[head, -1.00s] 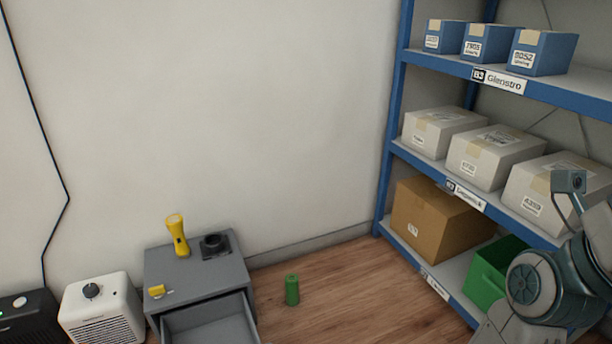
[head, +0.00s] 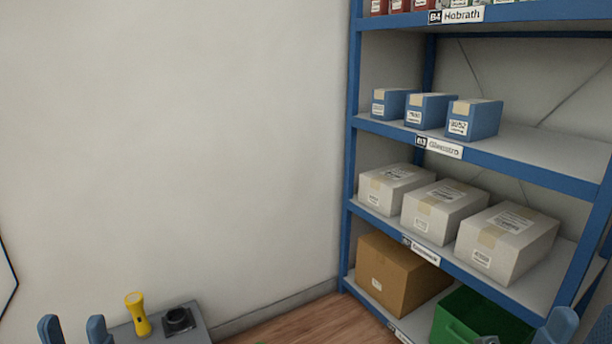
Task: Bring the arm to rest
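My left gripper (head: 74,331) shows at the bottom left edge as two blue-grey fingertips, standing upright with a clear gap between them. It is open, with nothing seen between the tips; the rest of it is below the picture. It appears in front of the wall, left of the yellow flashlight (head: 138,314). At the bottom right corner, blue-grey parts of my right arm (head: 558,325) show in front of the shelf. They are cut off by the edge, and its gripper's opening cannot be made out.
A blue shelf rack (head: 351,170) stands right, with blue boxes (head: 473,119), white parcels (head: 506,243), a brown carton (head: 396,272) and a green bin (head: 463,322). A grey cabinet (head: 192,338) holds the flashlight and a black item (head: 179,320). The wall area is clear.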

